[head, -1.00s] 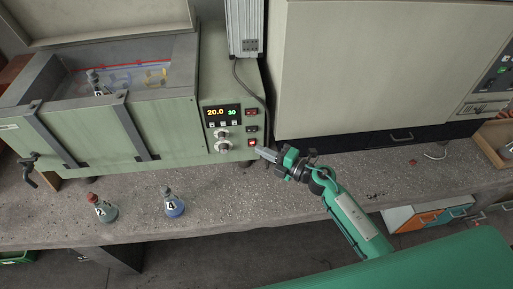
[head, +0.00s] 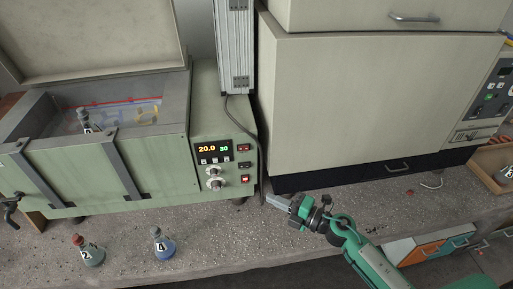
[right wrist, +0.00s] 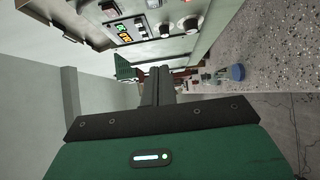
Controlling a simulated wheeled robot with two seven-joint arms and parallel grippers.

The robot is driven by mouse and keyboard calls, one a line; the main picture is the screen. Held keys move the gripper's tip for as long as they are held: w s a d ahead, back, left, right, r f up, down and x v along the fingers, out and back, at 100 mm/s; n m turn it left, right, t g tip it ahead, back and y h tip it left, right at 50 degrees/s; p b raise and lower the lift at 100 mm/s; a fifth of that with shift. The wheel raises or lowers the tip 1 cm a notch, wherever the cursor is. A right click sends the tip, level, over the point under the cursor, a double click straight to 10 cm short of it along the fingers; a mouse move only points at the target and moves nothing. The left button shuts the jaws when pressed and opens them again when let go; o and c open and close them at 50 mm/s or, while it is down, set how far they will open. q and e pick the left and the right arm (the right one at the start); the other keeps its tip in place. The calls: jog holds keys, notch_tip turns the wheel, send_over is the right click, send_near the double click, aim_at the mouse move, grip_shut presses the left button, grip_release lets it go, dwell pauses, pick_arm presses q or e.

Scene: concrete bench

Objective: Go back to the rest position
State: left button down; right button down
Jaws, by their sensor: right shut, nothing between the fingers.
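My right gripper (head: 270,200) is shut and empty. It hovers over the bench just right of and below the control panel of the green water bath (head: 215,115), apart from the lit red switch (head: 245,178). In the right wrist view its closed fingers (right wrist: 157,82) point toward the bath side, with the panel (right wrist: 130,30) at the top. My left gripper is not seen in the head view. A small dark green shape in the right wrist view is too unclear to name.
Flasks with a red stopper (head: 91,252) and blue liquid (head: 163,246) stand on the concrete bench (head: 210,238). Another flask (head: 86,121) is in the open bath. A large beige cabinet (head: 375,95) stands behind my right arm. A wooden tray (head: 486,162) is at far right.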

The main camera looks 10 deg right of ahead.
jog(key=d+r+m+t+h, duration=0.4)
jog(key=m+t+h, duration=0.25)
jog(key=m, duration=0.35)
jog(key=s+d+f+m+g+h, duration=0.35)
jog(key=d+m+h, duration=0.25)
jog(key=m+h, duration=0.3)
jog(key=s+a+f+m+g+y, duration=0.1)
jog(key=s+a+f+m+g, duration=0.15)
jog(key=s+g, duration=0.55)
jog(key=s+a+f+m+g+y, duration=0.2)
jog(key=s+f+m+g, duration=0.2)
jog(key=s, duration=0.9)
notch_tip(320, 180, down, 30)
jog(key=g, duration=0.1)
jog(key=s+d+f, duration=0.2)
jog(key=s+f, duration=0.8)
jog(key=s+d+f+g, duration=0.1)
jog(key=s+f, duration=0.8)
jog(key=f, duration=0.2)
jog(key=shift+s+d+n+g, duration=0.3)
jog(key=shift+s+d+n, duration=0.05)
jog(key=shift+s, duration=0.05)
